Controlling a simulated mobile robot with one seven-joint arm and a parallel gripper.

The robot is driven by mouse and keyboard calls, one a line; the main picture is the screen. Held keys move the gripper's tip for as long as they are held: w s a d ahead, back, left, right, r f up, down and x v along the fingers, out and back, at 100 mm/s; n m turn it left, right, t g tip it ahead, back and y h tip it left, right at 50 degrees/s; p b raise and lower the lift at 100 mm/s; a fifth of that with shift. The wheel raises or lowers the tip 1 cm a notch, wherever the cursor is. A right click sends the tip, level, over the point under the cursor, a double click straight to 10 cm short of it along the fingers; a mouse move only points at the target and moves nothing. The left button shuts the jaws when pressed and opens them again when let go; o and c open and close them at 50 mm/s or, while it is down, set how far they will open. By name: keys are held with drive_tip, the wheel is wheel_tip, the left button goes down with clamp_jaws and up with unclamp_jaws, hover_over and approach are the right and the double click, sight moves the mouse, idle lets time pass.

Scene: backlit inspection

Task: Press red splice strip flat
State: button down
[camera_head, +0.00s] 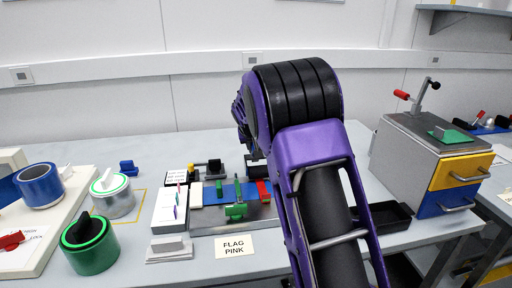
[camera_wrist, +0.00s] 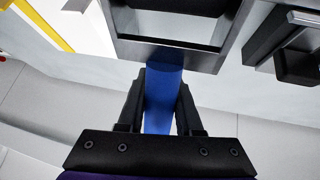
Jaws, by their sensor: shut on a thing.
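In the head view, a red piece (camera_head: 263,190) stands at the right end of a blue strip (camera_head: 247,190) on a grey metal plate; it may be the red splice strip, but I cannot tell if it lies flat. Green clips (camera_head: 237,210) sit along the blue strip. In the wrist view, my gripper (camera_wrist: 163,88) has its two black fingers shut on a blue handle-like piece (camera_wrist: 160,100). This piece meets a grey metal frame (camera_wrist: 150,50) with an opening. My arm hides the gripper in the head view. No red strip shows in the wrist view.
A card reading FLAG PINK (camera_head: 235,246) lies on the bench's front edge. A grey drawer cabinet (camera_head: 410,150) stands at the right, beside a black tray (camera_head: 385,217).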

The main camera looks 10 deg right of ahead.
drive_tip(key=shift+f, duration=0.25)
drive_tip(key=shift+s, duration=0.2)
drive_tip(key=shift+s, duration=0.45)
drive_tip(key=shift+f, duration=0.1)
drive_tip(key=shift+s, duration=0.1)
idle(0.3)
drive_tip(key=shift+s, duration=0.35)
drive_tip(key=shift+s, duration=0.2)
idle(0.3)
drive_tip(key=shift+s, duration=0.15)
drive_tip(key=shift+s, duration=0.35)
